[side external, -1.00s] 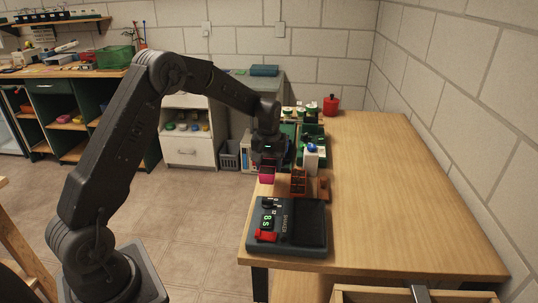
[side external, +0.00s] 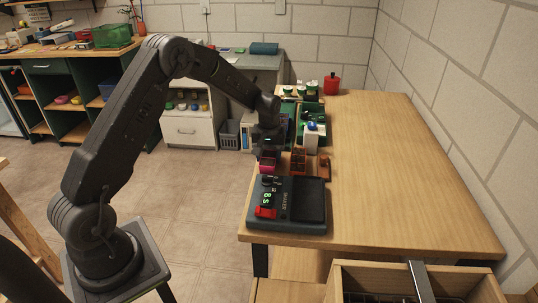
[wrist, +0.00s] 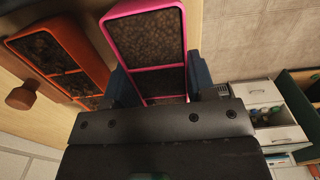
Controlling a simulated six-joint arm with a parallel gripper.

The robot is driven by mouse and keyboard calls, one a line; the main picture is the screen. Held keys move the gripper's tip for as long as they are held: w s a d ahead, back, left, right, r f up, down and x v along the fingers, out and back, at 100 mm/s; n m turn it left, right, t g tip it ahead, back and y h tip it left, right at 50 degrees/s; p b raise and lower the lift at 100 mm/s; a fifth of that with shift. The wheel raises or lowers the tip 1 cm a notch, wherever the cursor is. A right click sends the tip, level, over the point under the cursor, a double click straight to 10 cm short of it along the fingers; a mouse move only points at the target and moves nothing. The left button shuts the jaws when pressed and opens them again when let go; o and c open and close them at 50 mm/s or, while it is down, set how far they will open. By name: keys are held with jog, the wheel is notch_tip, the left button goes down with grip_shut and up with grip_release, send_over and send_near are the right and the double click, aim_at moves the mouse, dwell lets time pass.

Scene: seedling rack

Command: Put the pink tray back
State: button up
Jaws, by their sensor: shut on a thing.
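The pink tray (wrist: 146,35), a narrow pink frame filled with dark soil, is held between the two fingers of my gripper (wrist: 155,82) in the wrist view. In the side view the tray (side external: 267,167) hangs below my gripper (side external: 268,158), just left of the orange tray (side external: 298,160) and behind the shaker (side external: 287,208). The orange tray also shows in the wrist view (wrist: 98,65), left of the pink one, with soil cells and a brown knob (wrist: 22,95) beside it. I cannot tell whether the pink tray's underside touches anything.
The shaker with a green display stands at the table's near left corner. A white bottle with a blue cap (side external: 311,138) and a green tray (side external: 313,110) stand behind the orange tray. A red pot (side external: 332,84) is farther back. The table's right half is clear.

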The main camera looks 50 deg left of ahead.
jog(key=shift+f, duration=0.55)
jog(key=o, duration=1.1)
notch_tip(320, 180, up, 14)
jog(key=s+d+r+m+t, duration=0.2)
jog(key=s+d+r+m, duration=0.2)
jog(key=s+d+r, duration=0.6)
jog(key=s+d+m+t, duration=0.1)
jog(key=s+d, duration=0.1)
jog(key=s, duration=0.4)
jog(key=s+d+m+t, duration=0.1)
jog(key=s+m, duration=0.1)
jog(key=s, duration=0.4)
jog(key=s+d+m+t, duration=0.1)
jog(key=s+d+m, duration=0.1)
jog(key=s, duration=0.5)
jog(key=shift+d+f+t, duration=0.1)
jog(key=shift+d+t, duration=0.2)
